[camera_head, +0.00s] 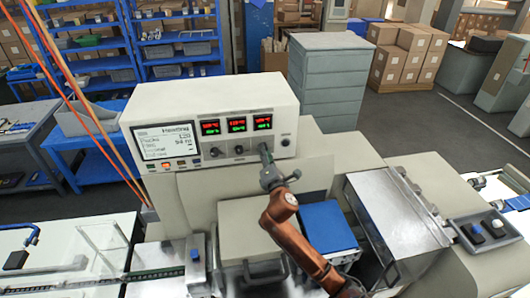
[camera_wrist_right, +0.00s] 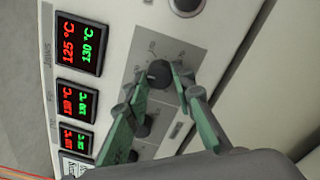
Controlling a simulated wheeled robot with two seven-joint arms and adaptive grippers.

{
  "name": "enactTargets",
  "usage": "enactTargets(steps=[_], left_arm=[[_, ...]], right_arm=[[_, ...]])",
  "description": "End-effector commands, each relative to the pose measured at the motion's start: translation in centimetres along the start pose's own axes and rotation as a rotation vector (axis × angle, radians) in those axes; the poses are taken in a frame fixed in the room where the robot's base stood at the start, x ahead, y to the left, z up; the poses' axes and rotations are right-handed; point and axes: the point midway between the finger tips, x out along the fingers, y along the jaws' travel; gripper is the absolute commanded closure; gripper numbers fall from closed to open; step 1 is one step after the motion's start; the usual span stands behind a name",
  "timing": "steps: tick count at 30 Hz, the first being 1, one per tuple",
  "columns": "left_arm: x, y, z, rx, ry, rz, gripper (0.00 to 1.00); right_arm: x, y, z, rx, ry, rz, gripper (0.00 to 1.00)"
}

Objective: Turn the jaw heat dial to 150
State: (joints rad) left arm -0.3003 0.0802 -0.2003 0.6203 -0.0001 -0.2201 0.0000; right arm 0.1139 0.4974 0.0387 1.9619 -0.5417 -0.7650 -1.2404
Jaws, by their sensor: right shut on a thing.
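The jaw heat dial (camera_wrist_right: 159,72) is a small dark knob on a grey plate with scale marks, too small to read. My right gripper (camera_wrist_right: 160,73) is shut on it, one green finger on each side. In the head view my right gripper (camera_head: 265,153) reaches the control panel (camera_head: 190,94) below the rightmost display (camera_head: 262,122) and hides the dial. In the wrist view the jaws display (camera_wrist_right: 78,42) beside the dial reads 125 °C in red and 130 °C in green. My left gripper is not in view.
Two more dials (camera_wrist_right: 141,124) sit in line with this one, close to my fingers. A round button (camera_wrist_right: 186,4) is on the other side. A large screen (camera_head: 166,141) is at the panel's left. A metal cover (camera_head: 395,215) stands right of my arm.

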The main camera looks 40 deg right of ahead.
Motion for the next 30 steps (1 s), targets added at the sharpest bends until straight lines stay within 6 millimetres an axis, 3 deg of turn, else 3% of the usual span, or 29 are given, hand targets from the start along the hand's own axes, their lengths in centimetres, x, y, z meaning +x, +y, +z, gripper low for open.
enactTargets(steps=[30], left_arm=[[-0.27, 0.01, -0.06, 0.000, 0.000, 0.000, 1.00]], right_arm=[[0.02, 0.01, -0.13, 0.897, -0.054, 0.010, 1.00]])
